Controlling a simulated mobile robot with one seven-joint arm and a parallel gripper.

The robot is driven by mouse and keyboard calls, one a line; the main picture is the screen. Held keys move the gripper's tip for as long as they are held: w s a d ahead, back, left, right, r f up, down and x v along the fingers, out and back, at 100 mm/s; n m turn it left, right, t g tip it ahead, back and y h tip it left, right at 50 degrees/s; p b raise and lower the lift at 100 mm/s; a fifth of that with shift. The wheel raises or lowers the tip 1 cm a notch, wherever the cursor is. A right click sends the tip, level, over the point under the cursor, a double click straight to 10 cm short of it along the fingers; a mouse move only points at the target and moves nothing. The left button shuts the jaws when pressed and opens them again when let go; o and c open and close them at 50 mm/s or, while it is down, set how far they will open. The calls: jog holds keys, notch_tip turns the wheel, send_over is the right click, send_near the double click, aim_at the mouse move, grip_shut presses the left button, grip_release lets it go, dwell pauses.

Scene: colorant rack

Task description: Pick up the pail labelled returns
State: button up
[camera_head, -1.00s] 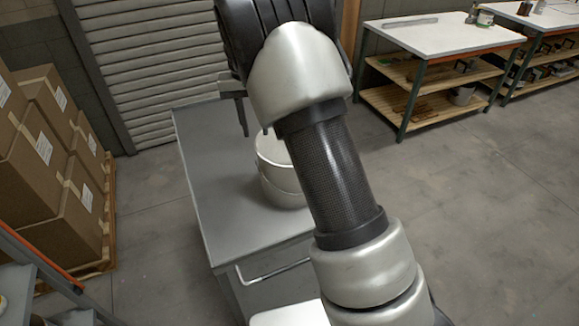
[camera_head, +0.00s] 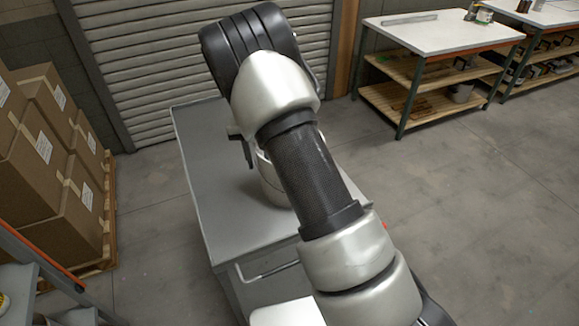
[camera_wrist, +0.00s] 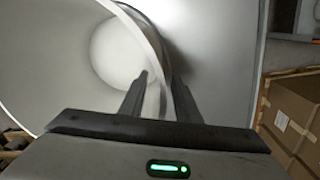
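A pale grey-white pail (camera_head: 270,183) stands on the grey cart top in the head view, mostly hidden behind my arm. Its label is not visible, so I cannot read whether it says returns. In the wrist view I look down into the pail (camera_wrist: 60,65), which fills the upper left. My gripper (camera_wrist: 161,78) has one finger inside the pail and the other outside, with the wall between them. The fingers stand apart, with gaps seeming to show beside the wall. In the head view, only part of my gripper shows, beside the pail's rim.
The grey cart (camera_head: 215,205) has free room left of and in front of the pail. Cardboard boxes (camera_head: 45,150) are stacked at the left. A white-topped workbench (camera_head: 440,35) stands at the back right. A roller shutter (camera_head: 150,60) is behind the cart.

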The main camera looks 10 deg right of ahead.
grip_shut()
